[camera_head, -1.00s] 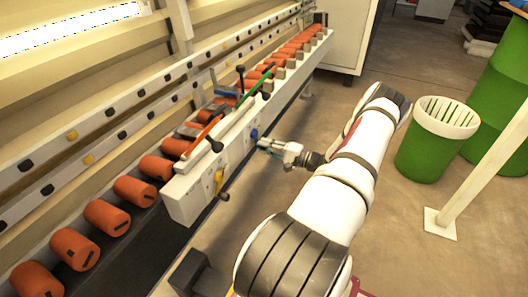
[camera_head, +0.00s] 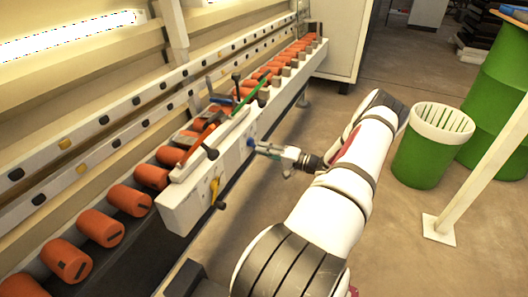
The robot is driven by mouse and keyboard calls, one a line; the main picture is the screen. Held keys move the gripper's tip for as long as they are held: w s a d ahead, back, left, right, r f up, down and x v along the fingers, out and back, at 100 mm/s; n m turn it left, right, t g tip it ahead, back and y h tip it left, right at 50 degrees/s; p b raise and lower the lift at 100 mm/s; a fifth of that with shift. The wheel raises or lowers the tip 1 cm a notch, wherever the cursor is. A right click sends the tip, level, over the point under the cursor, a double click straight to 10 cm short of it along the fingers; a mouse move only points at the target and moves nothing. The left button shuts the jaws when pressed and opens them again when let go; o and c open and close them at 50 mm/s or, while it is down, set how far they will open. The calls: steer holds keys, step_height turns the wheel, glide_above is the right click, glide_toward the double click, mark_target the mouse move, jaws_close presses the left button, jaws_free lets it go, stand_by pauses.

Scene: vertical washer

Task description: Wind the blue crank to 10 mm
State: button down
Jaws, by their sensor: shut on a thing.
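The blue crank (camera_head: 250,142) sits on the front face of the pale machine block (camera_head: 185,205), right of its middle. Only a small blue part of it shows; my gripper covers the rest. My gripper (camera_head: 262,148) reaches in from the right and is shut on the crank, its fingertips at the block's face. A millimetre reading cannot be made out in this view.
A yellow crank (camera_head: 214,187) with a dark knob is on the same face, lower left. A green lever (camera_head: 250,96) rises above the block. Orange rollers (camera_head: 128,199) line the machine. A green bin (camera_head: 425,155) stands on the floor at right.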

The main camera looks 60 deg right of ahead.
steer(key=c, duration=1.4)
jaws_free()
steer(key=shift+s, duration=0.1)
steer(key=s, duration=0.8)
steer(key=s+d, duration=0.1)
steer(key=s, duration=0.2)
steer(key=shift+s, duration=0.4)
